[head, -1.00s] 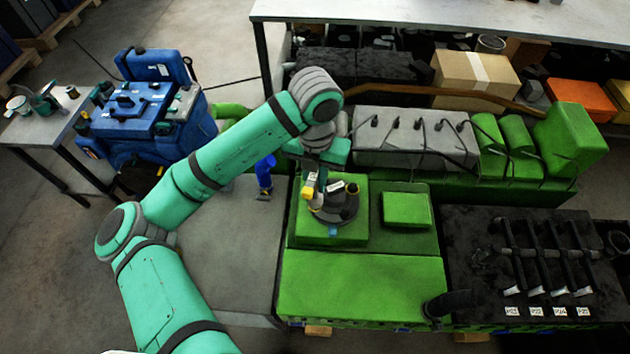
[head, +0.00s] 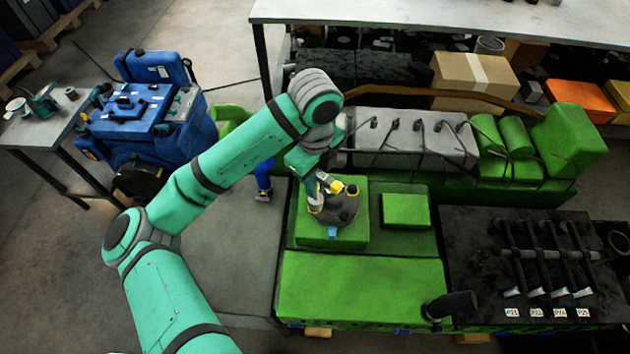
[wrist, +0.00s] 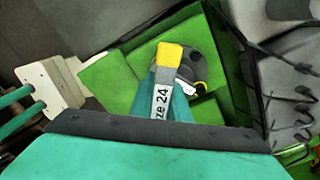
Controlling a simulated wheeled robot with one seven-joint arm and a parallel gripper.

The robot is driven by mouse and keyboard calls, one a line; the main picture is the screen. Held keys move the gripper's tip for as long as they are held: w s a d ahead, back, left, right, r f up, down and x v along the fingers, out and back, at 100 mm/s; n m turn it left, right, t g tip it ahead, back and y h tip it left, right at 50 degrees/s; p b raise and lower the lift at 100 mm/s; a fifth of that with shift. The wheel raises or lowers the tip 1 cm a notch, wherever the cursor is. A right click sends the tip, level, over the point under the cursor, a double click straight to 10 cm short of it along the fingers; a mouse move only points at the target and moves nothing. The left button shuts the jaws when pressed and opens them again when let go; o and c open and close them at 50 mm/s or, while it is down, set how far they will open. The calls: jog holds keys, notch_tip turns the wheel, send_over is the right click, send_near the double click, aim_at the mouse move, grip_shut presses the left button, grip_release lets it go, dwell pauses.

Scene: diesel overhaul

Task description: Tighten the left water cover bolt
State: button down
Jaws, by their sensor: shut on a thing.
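The dark round water cover (head: 342,209) sits on a raised green block of the engine. In the head view, a yellow bolt-like piece (head: 352,190) shows at its upper right and another (head: 313,209) at its left edge. My gripper (head: 322,180) is just above the cover's upper left. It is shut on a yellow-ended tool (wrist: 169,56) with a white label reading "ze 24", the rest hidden. In the wrist view the tool overlaps the dark cover (wrist: 197,45). I cannot tell whether the tool touches a bolt.
A grey cylinder head (head: 420,135) with black leads lies behind the cover. A black engine part (head: 470,235) with several pipes lies right. A blue machine (head: 140,115) stands left. The green top (head: 350,285) in front of the cover is clear.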

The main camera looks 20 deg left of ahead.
jog(key=n, duration=0.6)
jog(key=shift+n, duration=0.4)
jog(key=n, duration=0.8)
jog(key=shift+n, duration=0.3)
jog(key=n, duration=0.4)
jog(key=shift+s, duration=0.25)
jog(key=shift+w, duration=0.15)
jog(key=shift+f, duration=0.1)
